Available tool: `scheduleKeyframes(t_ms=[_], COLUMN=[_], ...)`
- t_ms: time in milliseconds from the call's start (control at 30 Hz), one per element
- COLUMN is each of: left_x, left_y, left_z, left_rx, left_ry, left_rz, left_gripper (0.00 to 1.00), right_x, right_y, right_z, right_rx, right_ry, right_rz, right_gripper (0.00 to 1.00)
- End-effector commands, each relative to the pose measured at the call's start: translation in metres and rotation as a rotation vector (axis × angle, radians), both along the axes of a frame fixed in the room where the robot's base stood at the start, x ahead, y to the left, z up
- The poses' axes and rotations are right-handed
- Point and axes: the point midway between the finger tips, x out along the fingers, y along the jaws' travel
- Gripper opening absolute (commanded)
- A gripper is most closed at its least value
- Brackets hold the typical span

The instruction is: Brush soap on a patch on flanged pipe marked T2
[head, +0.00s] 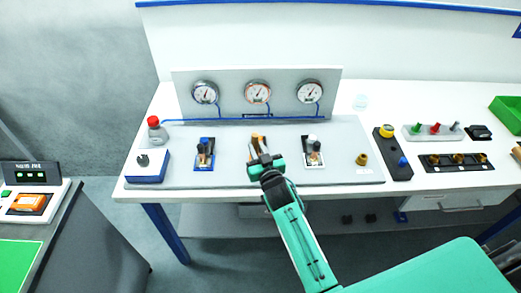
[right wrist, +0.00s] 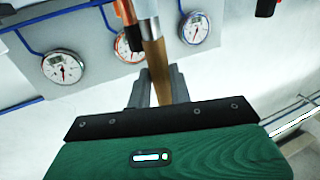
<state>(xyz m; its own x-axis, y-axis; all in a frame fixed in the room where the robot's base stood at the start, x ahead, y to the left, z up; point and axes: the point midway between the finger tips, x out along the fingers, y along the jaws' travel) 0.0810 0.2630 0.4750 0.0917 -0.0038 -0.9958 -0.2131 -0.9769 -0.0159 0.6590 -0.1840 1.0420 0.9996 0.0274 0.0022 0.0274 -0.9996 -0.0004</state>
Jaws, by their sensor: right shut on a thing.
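My right gripper (head: 265,163) is in front of the middle fitting on the bench board. In the right wrist view (right wrist: 156,92) its dark fingers are shut on a slim brown handle (right wrist: 157,68) with a silver upper part, which looks like a brush; its far end is out of that view. The middle fitting (head: 254,140), with orange-brown parts, is partly hidden by my gripper. A blue fitting (head: 204,152) stands to its left and a white-topped one (head: 313,151) to its right. I cannot read a T2 mark. My left gripper is not in view.
Three gauges sit on an upright panel (head: 231,103) behind the fittings. A red-capped bottle (head: 154,132) and a blue-white box (head: 147,166) stand at left. A brass piece (head: 362,159), a dark block (head: 392,153) and a green bin (head: 507,114) are at right.

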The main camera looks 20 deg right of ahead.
Motion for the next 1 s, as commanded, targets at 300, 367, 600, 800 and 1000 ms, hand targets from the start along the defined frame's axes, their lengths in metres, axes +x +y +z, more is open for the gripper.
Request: scheduleKeyframes(t_ms=[300, 367, 600, 800, 1000], left_x=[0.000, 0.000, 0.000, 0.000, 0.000], left_y=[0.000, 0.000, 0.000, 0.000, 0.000], left_z=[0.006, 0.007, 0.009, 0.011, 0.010], left_rx=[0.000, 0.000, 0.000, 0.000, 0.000], left_ry=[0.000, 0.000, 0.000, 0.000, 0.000], left_rz=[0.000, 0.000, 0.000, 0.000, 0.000], left_gripper=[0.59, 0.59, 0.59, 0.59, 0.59], right_x=[-0.003, -0.003, -0.005, -0.007, -0.005], right_y=[-0.010, -0.012, -0.017, -0.023, -0.018], right_z=[0.000, 0.000, 0.001, 0.000, -0.001], right_rx=[-0.001, -0.001, -0.001, 0.000, 0.002], right_ry=[0.002, 0.002, 0.001, 0.000, 0.000], right_rz=[-0.001, -0.001, 0.000, 0.000, 0.000], right_gripper=[0.00, 0.00, 0.00, 0.00, 0.00])
